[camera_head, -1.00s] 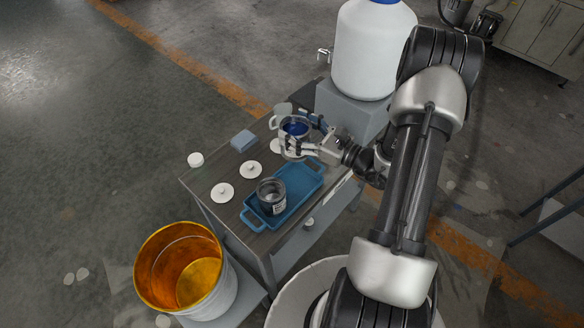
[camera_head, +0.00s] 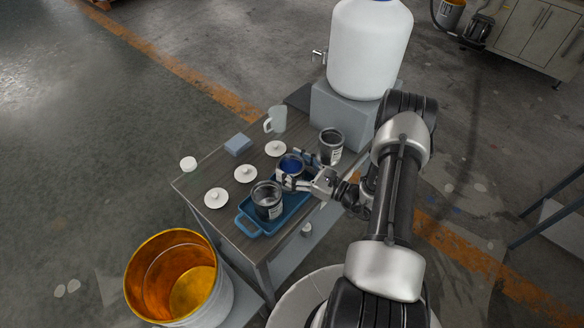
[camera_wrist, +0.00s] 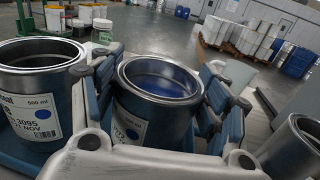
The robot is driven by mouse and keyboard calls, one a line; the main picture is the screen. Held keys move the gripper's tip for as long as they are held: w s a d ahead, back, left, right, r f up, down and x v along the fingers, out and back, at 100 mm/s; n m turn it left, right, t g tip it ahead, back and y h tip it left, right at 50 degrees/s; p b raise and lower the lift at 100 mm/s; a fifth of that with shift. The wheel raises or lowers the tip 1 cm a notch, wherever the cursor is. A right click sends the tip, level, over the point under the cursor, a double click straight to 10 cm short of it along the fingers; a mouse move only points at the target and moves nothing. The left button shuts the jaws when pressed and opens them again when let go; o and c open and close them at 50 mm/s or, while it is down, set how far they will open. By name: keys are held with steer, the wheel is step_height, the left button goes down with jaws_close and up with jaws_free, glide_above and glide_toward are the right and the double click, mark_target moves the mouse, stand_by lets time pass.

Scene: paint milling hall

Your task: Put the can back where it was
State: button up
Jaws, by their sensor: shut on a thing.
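My gripper (camera_head: 298,178) is shut on an open can with blue paint in it (camera_head: 291,164). The can is upright at the far end of the blue tray (camera_head: 249,230); whether it touches the tray floor I cannot tell. In the wrist view the held can (camera_wrist: 150,118) stands between the fingers, with blue inside. A second open can (camera_head: 267,200) stands in the near end of the tray, and shows at the left of the wrist view (camera_wrist: 38,92). A third can (camera_head: 331,146) stands on the table beyond the tray, at the wrist view's right edge (camera_wrist: 292,150).
The table (camera_head: 222,226) also holds three white lids (camera_head: 245,173), a blue sponge-like block (camera_head: 238,144) and a white mug (camera_head: 276,119). A large white container (camera_head: 368,50) stands on a grey block at the back. A yellow-lined bucket (camera_head: 172,278) stands at the front left.

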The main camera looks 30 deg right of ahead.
steer(key=o, duration=1.7)
steer(key=shift+f, duration=0.2)
steer(key=shift+o, duration=0.2)
steer(key=shift+r, duration=0.15)
